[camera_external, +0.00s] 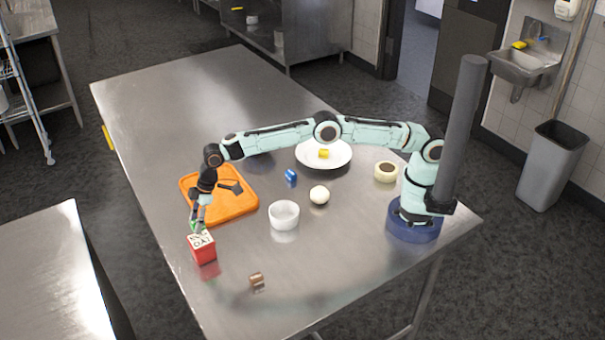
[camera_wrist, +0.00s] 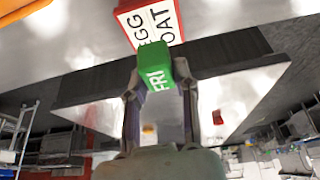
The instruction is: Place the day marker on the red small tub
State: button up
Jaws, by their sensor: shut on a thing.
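The day marker is a small green block (camera_wrist: 157,84) with white letters FRI. My gripper (camera_wrist: 160,78) is shut on it, one finger on each side. The red small tub (camera_external: 205,254) stands near the table's left edge, with a white lettered label on top. The tub also shows at the top of the wrist view (camera_wrist: 123,22), with the marker overlapping its near edge. In the external view my gripper (camera_external: 197,219) is at the tub's far side, with a bit of green visible by the tub's top. I cannot tell whether marker and tub touch.
An orange board (camera_external: 242,209) with a dark tool lies just behind the tub. A white bowl (camera_external: 284,216), a pale ball (camera_external: 319,195) and a small brown item (camera_external: 257,281) stand to the right. A white plate (camera_external: 339,161) is farther back.

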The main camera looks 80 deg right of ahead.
jog(key=shift+w+a+f, duration=0.1)
jog(key=shift+w+f, duration=0.05)
jog(key=shift+f, duration=1.6)
jog(key=shift+f, duration=0.1)
jog(key=o, duration=0.9)
jog(key=shift+o, duration=0.2)
jog(key=v, duration=1.2)
